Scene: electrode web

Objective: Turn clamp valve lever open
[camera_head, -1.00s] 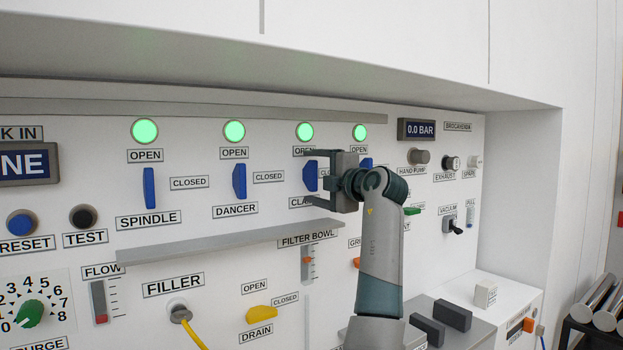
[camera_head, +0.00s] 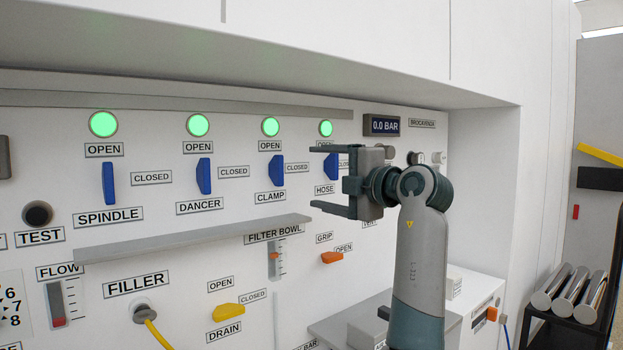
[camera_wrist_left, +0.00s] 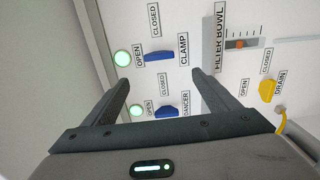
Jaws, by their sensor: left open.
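The blue clamp lever (camera_head: 277,169) stands upright on the white panel, between its OPEN label above and CLAMP label below. Its CLOSED label is to the right. The green lamp (camera_head: 270,126) above it is lit. My left gripper (camera_head: 318,178) is open and empty, to the right of the clamp lever in the head view, covering part of the blue hose lever (camera_head: 331,168). In the left wrist view the clamp lever (camera_wrist_left: 158,57) shows beyond the fingertips, within the span between them and apart from both. My right gripper is not in view.
The dancer lever (camera_head: 204,176) and spindle lever (camera_head: 109,183) are upright to the left, with lit green lamps above. A grey ledge (camera_head: 190,238) juts out below the levers. The yellow drain handle (camera_head: 228,312) and orange grip handle (camera_head: 332,258) sit lower.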

